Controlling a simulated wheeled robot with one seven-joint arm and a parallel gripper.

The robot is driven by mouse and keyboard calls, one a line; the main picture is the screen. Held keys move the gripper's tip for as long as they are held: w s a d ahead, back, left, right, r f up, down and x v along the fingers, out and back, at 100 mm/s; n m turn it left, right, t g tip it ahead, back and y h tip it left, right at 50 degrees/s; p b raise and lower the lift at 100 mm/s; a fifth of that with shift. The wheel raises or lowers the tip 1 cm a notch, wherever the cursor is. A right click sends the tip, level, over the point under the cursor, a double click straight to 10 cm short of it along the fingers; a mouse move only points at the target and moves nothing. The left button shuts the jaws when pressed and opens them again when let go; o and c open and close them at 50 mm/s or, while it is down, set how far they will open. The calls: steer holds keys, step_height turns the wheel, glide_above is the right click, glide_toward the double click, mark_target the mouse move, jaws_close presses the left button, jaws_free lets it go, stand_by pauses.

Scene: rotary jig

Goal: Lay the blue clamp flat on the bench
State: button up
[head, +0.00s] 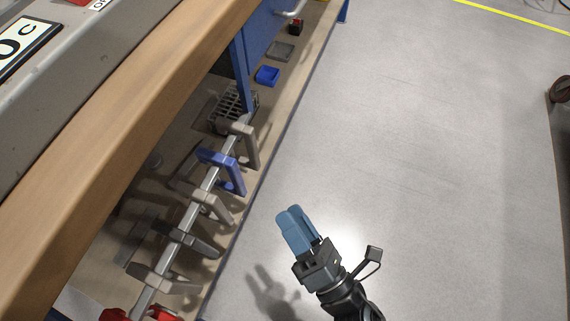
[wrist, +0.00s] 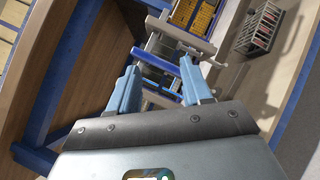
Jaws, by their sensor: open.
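The blue clamp (head: 229,171) hangs with several grey clamps on a metal bar (head: 209,178) beneath the overhanging bench. My gripper (head: 288,212) is open and empty, to the right of the bar and apart from the blue clamp in the head view. In the wrist view my two blue fingers stand apart, and a blue bar-like part, probably the clamp (wrist: 158,63), shows beyond and between them. The bench (head: 128,88) has a thick wooden edge and runs along the upper left. Part of the blue clamp is hidden behind the bar and its neighbours.
Grey clamps (head: 213,207) hang close on both sides of the blue one. A wire basket (head: 233,103) and a blue bin (head: 267,76) stand on the lower shelf. Red parts (head: 163,314) are at the bottom. Open floor (head: 420,150) lies to the right.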

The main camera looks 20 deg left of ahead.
mark_target(226, 186)
steer(key=w+a+f+n+g, duration=0.1)
steer(key=a+f+n+g, duration=0.1)
steer(key=n, duration=0.3)
steer(key=w+a+f+n+g+y, duration=0.1)
steer(key=w+a+f+n+g, duration=0.1)
steer(key=n+g, duration=0.3)
steer(key=w+a+f+n+g+y+b, duration=0.1)
steer(key=a+f+n+g, duration=0.2)
steer(key=n, duration=0.4)
steer(key=shift+w+a+f+g, duration=0.1)
steer(key=shift+w+a+g, duration=0.1)
steer(key=shift+a, duration=0.25)
steer(key=shift+w+a+f+g, duration=0.1)
steer(key=shift+w+a+g, duration=0.1)
steer(key=shift+a, duration=0.2)
steer(key=shift+n+g, duration=0.5)
steer(key=shift+n, duration=0.3)
steer(key=shift+w+a+f+b, duration=0.15)
steer(key=shift+a+b, duration=0.35)
steer(key=shift+a, duration=1.55)
steer(key=shift+w+a+f+b, duration=0.1)
steer(key=shift+a+b, duration=0.35)
steer(key=shift+a, duration=1.6)
steer(key=shift+c, duration=0.4)
jaws_close()
steer(key=shift+r, duration=0.1)
